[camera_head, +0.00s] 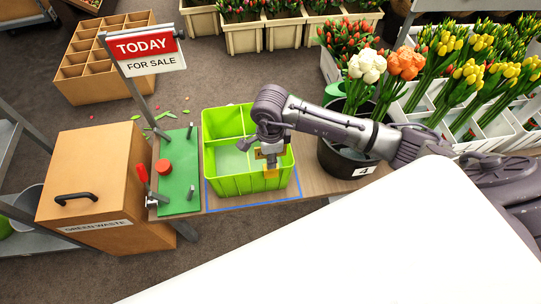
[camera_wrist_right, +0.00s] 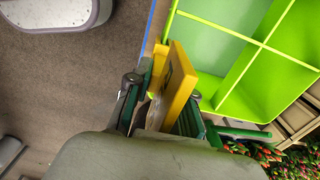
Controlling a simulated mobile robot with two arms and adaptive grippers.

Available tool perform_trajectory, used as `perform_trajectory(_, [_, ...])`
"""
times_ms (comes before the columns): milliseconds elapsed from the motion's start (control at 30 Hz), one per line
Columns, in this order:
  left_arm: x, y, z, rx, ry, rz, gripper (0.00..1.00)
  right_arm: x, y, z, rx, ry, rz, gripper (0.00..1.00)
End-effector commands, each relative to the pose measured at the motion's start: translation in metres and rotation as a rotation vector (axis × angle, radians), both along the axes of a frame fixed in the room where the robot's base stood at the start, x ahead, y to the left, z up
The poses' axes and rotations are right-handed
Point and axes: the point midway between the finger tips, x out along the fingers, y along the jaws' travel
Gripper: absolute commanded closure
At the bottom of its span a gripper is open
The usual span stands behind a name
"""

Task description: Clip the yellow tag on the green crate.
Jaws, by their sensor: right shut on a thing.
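The green crate (camera_head: 241,184) stands on the narrow bench, inside a blue outline, with dividers splitting it into compartments. My right gripper (camera_head: 268,156) is at the crate's near wall, toward its right corner. It is shut on the yellow tag (camera_head: 271,173), which shows small against that wall. In the right wrist view the yellow tag (camera_wrist_right: 180,88) sits between the fingers, with a slot-like gap facing the rim of the green crate (camera_wrist_right: 169,22). I cannot tell whether the rim is inside the gap. My left gripper is in neither view.
A black bucket (camera_head: 338,158) marked 4 holds white and orange flowers, right of the crate. A green board (camera_head: 180,170) with a red knob lies left of it, near a sale sign (camera_head: 146,51) on a post. A green waste bin (camera_head: 95,185) stands further left.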

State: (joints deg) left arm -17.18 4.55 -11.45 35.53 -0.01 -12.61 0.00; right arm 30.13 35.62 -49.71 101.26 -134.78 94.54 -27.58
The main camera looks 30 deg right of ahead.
Motion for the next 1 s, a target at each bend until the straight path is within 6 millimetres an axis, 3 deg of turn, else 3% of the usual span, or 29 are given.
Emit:
perform_trajectory(267, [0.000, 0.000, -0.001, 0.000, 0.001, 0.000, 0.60, 0.000, 0.000, 0.000, 0.000, 0.000, 0.000, 1.00])
perform_trajectory(300, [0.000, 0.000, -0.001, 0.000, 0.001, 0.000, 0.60, 0.000, 0.000, 0.000, 0.000, -0.001, 0.000, 0.75])
perform_trajectory(467, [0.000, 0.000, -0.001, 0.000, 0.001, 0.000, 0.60, 0.000, 0.000, 0.000, 0.001, -0.001, 0.000, 0.49])
perform_trajectory(800, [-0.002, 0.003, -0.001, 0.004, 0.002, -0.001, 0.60, 0.000, 0.000, 0.002, 0.001, -0.001, 0.000, 0.49])
perform_trajectory(1000, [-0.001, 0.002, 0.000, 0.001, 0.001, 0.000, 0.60, 0.002, 0.000, 0.030, 0.002, -0.006, 0.002, 0.49])
